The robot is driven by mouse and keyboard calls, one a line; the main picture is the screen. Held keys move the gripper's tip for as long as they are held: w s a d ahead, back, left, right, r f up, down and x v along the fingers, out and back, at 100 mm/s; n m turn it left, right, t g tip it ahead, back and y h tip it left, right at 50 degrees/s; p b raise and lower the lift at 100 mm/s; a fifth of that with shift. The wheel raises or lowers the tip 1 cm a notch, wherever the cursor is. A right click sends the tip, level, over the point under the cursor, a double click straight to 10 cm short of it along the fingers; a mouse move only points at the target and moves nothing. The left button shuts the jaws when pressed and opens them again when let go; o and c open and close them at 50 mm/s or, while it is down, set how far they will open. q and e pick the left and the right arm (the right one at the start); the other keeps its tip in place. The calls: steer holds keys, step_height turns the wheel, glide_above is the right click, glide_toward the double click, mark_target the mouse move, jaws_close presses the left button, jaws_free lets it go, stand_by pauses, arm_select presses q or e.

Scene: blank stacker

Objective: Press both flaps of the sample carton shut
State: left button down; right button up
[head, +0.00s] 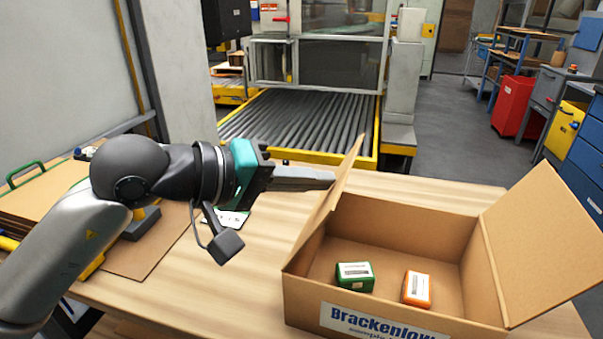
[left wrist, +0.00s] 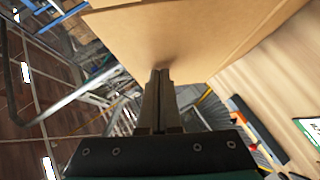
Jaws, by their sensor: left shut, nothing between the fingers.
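The sample carton (head: 400,225) stands open on the table, its front label reading "Brackenlow". A green box (head: 354,277) and an orange box (head: 416,289) lie inside. My left gripper (head: 331,180) is shut and empty, its fingertips at the outer side of the left flap. In the left wrist view the fingertips (left wrist: 160,76) meet or nearly meet the flap's cardboard (left wrist: 190,40). My right gripper is not in view.
Flat cardboard sheets (head: 150,250) lie on the wooden table (head: 240,300) at the left, with a green handle (head: 35,170) behind. A roller conveyor (head: 295,120) is beyond the table. A red cabinet (head: 513,106) stands at the back right.

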arm_select(q)
steer(key=shift+s+d+f+m+y, duration=0.25)
steer(key=shift+d+m+y, duration=0.15)
steer(key=shift+d+y, duration=0.2)
steer(key=shift+s+d+f+m+y, duration=0.1)
steer(key=shift+s+d+m+y, duration=0.15)
steer(key=shift+d+m+y, duration=0.25)
steer(key=shift+r, duration=0.1)
steer(key=shift+r, duration=0.7)
